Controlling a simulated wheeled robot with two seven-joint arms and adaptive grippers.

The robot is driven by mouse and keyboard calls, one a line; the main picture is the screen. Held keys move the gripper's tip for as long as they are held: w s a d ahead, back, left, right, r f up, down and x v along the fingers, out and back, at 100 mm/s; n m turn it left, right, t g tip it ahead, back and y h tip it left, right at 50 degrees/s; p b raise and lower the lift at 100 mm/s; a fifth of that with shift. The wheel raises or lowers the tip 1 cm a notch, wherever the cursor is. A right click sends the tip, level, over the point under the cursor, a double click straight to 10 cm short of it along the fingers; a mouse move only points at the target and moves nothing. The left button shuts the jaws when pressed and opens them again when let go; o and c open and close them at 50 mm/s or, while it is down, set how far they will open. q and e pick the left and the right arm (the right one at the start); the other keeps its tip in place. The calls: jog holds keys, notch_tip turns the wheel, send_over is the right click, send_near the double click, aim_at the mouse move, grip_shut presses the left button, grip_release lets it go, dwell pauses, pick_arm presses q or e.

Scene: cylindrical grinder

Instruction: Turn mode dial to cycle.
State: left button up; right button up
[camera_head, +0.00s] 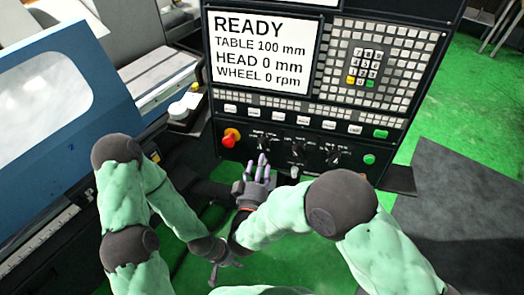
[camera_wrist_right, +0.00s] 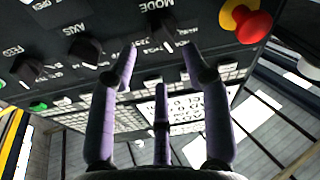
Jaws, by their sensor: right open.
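The mode dial (camera_head: 262,142) is a dark knob at the lower left of the control panel, right of the red emergency stop. In the right wrist view the mode dial (camera_wrist_right: 163,33) appears upside down under its MODE label, between and beyond my fingertips. Its pointed setting is too small to read. My right gripper (camera_head: 256,164) is open just below the dial, with purple fingers spread toward the panel. The wrist view shows the open right gripper (camera_wrist_right: 160,66) empty; contact with the dial cannot be told. My left gripper (camera_head: 215,272) is low and partly hidden, away from the panel.
The red emergency stop (camera_head: 229,138) sits close left of the mode dial. The axis dial (camera_wrist_right: 86,48) and feed dial (camera_wrist_right: 27,68) are beside it. A screen (camera_head: 262,50) reads READY, with wheel at 0 rpm. A blue machine cover (camera_head: 45,130) stands left.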

aim_at(263, 149)
jog(key=w, duration=0.4)
jog(key=w+d, duration=0.1)
jog(key=w, duration=0.1)
grip_shut()
